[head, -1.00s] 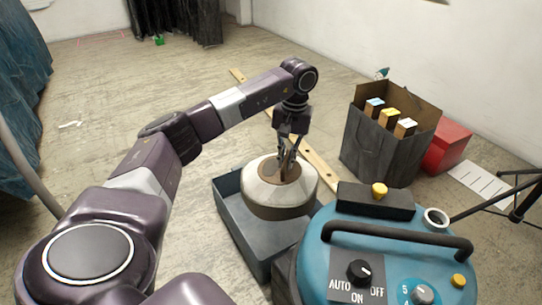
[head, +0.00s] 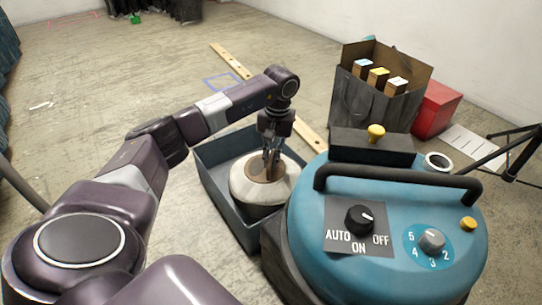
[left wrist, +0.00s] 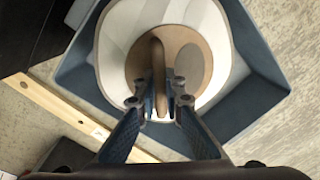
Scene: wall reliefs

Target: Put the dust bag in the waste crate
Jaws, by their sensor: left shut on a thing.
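The dust bag (head: 250,184) is a round, off-white bag with a brown disc on top. It is inside the outline of the blue-grey waste crate (head: 212,192) in the head view, low between its walls. Whether it touches the crate floor is hidden. My left gripper (head: 270,172) points down from above and is shut on the bag's upright brown tab. In the left wrist view, the fingers (left wrist: 160,112) close on the tab in the middle of the bag (left wrist: 112,48), with the crate wall (left wrist: 252,108) around it. My right gripper is out of view.
A teal vacuum (head: 330,235) with a black handle and knobs stands close to the crate's right side. A dark paper bag (head: 375,105) holding several wooden blocks and a red box (head: 435,108) stand behind. A wooden strip (head: 305,132) lies behind the crate. Floor at left is open.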

